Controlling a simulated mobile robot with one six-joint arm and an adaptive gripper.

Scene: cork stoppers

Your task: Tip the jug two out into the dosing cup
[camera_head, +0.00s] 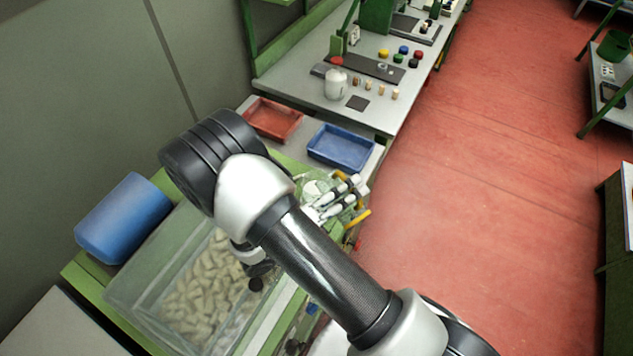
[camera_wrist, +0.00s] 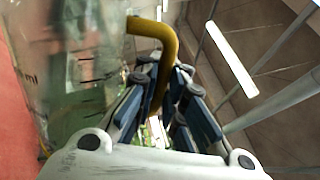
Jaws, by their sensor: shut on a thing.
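My gripper (camera_wrist: 155,110) is shut on the yellow handle (camera_wrist: 165,45) of a clear jug (camera_wrist: 75,85). The jug has dark graduation marks and fills the left of the wrist view. In the head view my gripper (camera_head: 340,198) is beyond my arm, beside clear, greenish jug walls (camera_head: 312,176) and yellow handle parts (camera_head: 359,217). A pale round shape (camera_head: 315,188) shows there; I cannot tell whether it is the dosing cup or contents. The jug's tilt and contents are unclear, and my arm hides part of this area.
A clear bin of pale stoppers (camera_head: 200,295) stands left of my arm, beside a blue cylinder (camera_head: 124,218). Red (camera_head: 273,119) and blue (camera_head: 341,148) trays lie beyond. A white vessel (camera_head: 336,84) and several small corks stand on the far bench (camera_head: 300,78).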

